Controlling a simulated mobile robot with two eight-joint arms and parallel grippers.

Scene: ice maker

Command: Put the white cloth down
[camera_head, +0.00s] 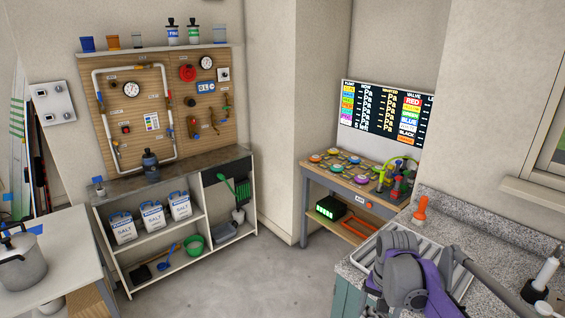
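I cannot make out a white cloth anywhere in this view. A grey and purple arm part, which looks like my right arm with its gripper (398,245), is over the speckled counter at the lower right. Its fingers are not clear, and I cannot tell whether they hold anything. It covers part of a white ribbed rack or drainer (458,284) on the counter. My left gripper is not in view.
The speckled counter (478,218) bears an orange-handled tool (420,210) and a dark-and-white bottle (540,276). A shelf unit (205,160) with salt tubs stands at the back left. A pot (22,265) sits on a white table. The middle floor (270,275) is clear.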

